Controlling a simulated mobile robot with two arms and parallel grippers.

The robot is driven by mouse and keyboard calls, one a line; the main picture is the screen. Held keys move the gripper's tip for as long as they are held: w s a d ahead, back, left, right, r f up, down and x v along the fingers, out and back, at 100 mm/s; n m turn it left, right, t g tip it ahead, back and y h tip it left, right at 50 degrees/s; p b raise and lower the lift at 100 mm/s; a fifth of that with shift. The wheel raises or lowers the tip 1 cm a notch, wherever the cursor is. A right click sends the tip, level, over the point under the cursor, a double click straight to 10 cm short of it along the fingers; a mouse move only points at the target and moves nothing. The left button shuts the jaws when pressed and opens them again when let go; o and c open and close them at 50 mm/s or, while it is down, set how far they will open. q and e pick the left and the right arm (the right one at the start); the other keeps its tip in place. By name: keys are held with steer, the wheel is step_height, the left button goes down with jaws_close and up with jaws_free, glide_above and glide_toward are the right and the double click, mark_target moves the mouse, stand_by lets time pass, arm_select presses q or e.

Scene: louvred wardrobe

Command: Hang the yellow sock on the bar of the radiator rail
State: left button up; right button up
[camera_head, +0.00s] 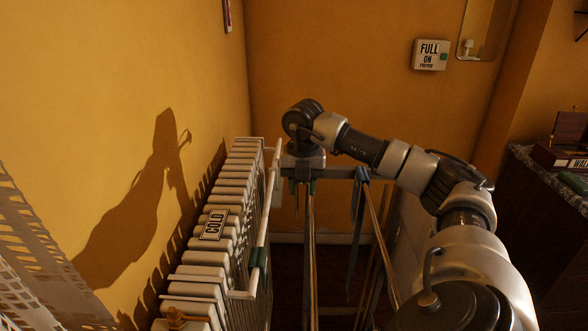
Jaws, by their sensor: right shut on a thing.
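The radiator rail (267,207) is a pale bar along the right side of the white radiator (205,262), with a dark green cloth (258,258) around its nearer part. My right gripper (303,183) points down just right of the rail's far end. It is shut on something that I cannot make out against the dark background. I cannot pick out the yellow sock with certainty. My left gripper is not in view.
A rack with a grey top bar (338,173) and long thin legs stands right of the radiator; a blue-grey cloth (357,205) hangs on it. A dark-sided counter (545,170) is at right.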

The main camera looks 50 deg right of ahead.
steer(key=shift+w+a+r+p, duration=0.15)
steer(key=shift+w+a+p, duration=0.4)
steer(key=shift+p, duration=0.25)
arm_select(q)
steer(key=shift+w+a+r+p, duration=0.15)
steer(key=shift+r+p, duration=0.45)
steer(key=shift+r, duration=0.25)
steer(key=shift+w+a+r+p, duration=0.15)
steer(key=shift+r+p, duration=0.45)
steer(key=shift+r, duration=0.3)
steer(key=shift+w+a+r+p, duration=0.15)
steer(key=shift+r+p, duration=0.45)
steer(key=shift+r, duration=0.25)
arm_select(e)
steer(key=shift+w+a, duration=0.8)
steer(key=shift+w, duration=0.25)
steer(key=shift+w+a, duration=0.8)
steer(key=shift+w, duration=0.2)
steer(key=shift+w+a, duration=0.8)
steer(key=shift+w, duration=0.25)
steer(key=shift+f, duration=0.35)
arm_select(q)
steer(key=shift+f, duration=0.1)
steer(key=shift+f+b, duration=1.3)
steer(key=shift+b, duration=0.1)
arm_select(e)
glide_above(264, 217)
steer(key=shift+f, duration=2.15)
